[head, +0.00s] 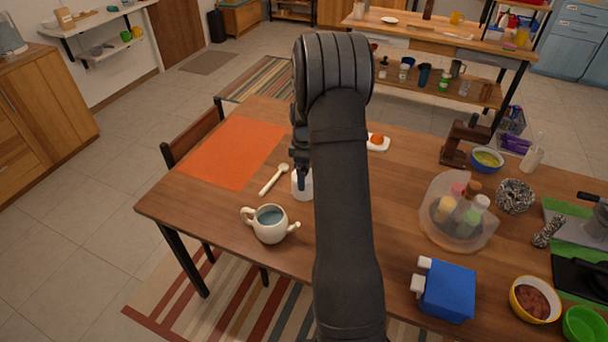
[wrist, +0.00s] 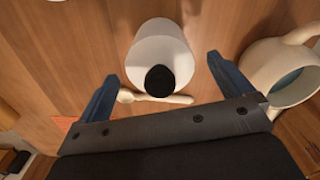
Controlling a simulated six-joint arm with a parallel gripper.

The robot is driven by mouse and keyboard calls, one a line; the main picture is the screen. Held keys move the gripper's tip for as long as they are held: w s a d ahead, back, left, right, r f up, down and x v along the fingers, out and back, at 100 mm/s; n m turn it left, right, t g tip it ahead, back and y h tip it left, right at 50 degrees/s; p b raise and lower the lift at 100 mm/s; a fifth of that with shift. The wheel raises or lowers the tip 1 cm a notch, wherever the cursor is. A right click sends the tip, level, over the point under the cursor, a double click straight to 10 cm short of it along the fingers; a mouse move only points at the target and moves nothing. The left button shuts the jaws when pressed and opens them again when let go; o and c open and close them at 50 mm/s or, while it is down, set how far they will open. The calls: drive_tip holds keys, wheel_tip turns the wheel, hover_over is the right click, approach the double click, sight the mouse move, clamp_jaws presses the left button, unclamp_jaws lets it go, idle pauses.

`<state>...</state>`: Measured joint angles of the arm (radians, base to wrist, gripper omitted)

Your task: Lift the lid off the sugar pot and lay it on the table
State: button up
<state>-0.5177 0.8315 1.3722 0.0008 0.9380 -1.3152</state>
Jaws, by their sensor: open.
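The sugar pot (head: 303,187) is a small white round pot on the wooden table (head: 215,212), mostly hidden behind my arm in the head view. In the wrist view the white pot (wrist: 158,44) shows with a black knob (wrist: 159,81) on its lid. The seam between lid and pot cannot be made out. My gripper (head: 301,168) is above the pot. Its two blue fingers are spread wide to either side of the pot and knob in the wrist view (wrist: 162,68), and nothing is between them in a grip.
A pale spoon (head: 273,179) lies left of the pot. An orange mat (head: 234,152) covers the left end. A clear bin of bottles (head: 434,228) and a blue box (head: 447,291) are right of my arm.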

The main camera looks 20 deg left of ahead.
drive_tip(key=c, duration=1.1)
drive_tip(key=shift+o, duration=0.2)
